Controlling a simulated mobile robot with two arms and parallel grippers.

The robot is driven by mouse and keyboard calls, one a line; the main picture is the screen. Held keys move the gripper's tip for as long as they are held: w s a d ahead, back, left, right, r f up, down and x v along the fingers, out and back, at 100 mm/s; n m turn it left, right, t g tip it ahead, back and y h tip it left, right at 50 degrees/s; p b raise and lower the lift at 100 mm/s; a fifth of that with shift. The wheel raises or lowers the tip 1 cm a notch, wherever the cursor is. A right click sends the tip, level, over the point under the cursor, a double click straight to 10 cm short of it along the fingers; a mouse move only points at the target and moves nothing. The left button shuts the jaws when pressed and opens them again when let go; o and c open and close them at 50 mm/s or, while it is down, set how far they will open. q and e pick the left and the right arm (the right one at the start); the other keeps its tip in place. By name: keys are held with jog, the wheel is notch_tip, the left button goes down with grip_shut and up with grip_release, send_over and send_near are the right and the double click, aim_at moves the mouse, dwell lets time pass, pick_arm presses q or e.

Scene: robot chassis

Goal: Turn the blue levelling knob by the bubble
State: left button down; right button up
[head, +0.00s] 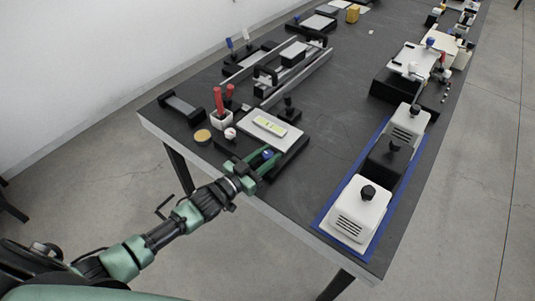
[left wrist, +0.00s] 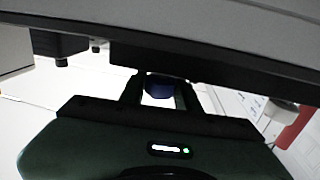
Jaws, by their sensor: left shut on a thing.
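The blue levelling knob (head: 267,154) stands at the front of a dark levelling base (head: 292,143), near the table's front edge. A light plate with a yellow-green bubble vial (head: 270,126) lies on top of that base. My left gripper (head: 262,160) reaches in from the front and is shut on the blue knob, with a finger on either side of it. In the left wrist view the knob (left wrist: 159,88) shows dark blue between the two fingers, under a dark slab; its far side is hidden. My right gripper is not in view.
A white cup with red-handled tools (head: 222,117), a round tan-topped tin (head: 202,136) and a red-and-white knob (head: 230,133) stand just left of the base. White-cased units (head: 355,216) sit on a blue-edged mat at the right. The tabletop between is clear.

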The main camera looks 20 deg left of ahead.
pick_arm(q)
jog(key=shift+d+r+n+t+y+p, duration=0.1)
jog(key=shift+r+n+t+y+p, duration=0.15)
jog(key=shift+n+t+y+p, duration=0.55)
jog(key=shift+n+y, duration=0.9)
jog(key=shift+y, duration=0.8)
jog(key=shift+f, duration=0.1)
jog(key=c, duration=1)
grip_release()
jog(key=shift+s+f, duration=0.1)
jog(key=shift+f, duration=0.05)
jog(key=shift+s+a, duration=0.2)
jog(key=shift+s, duration=0.1)
jog(key=s, duration=0.4)
jog(key=s+a, duration=0.1)
jog(key=s, duration=0.2)
jog(key=shift+a+b, duration=0.1)
jog(key=shift+b, duration=0.2)
